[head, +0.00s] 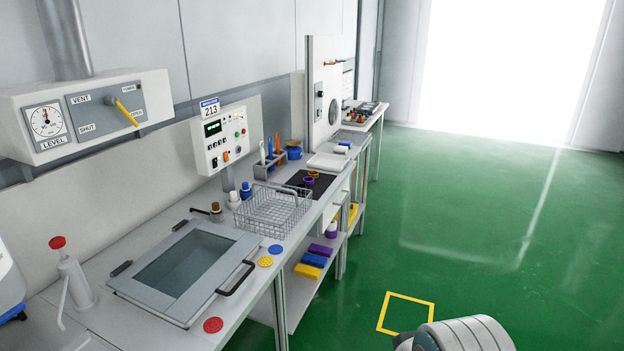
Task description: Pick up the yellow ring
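A small yellow ring (313,173) lies on the black mat (292,184) on the long workbench, toward its far part. A purple ring (308,182) lies just in front of it, close by or touching; I cannot tell which. My gripper's fingers do not show. Only a rounded grey-white part of my own arm shows at the bottom right, over the floor and well away from the bench.
A wire basket (272,212) stands nearer than the mat, and a white tray (328,161) beyond it. A tool holder (270,163) is behind the mat. A glass-topped hatch (190,265) and coloured discs (265,261) are nearer.

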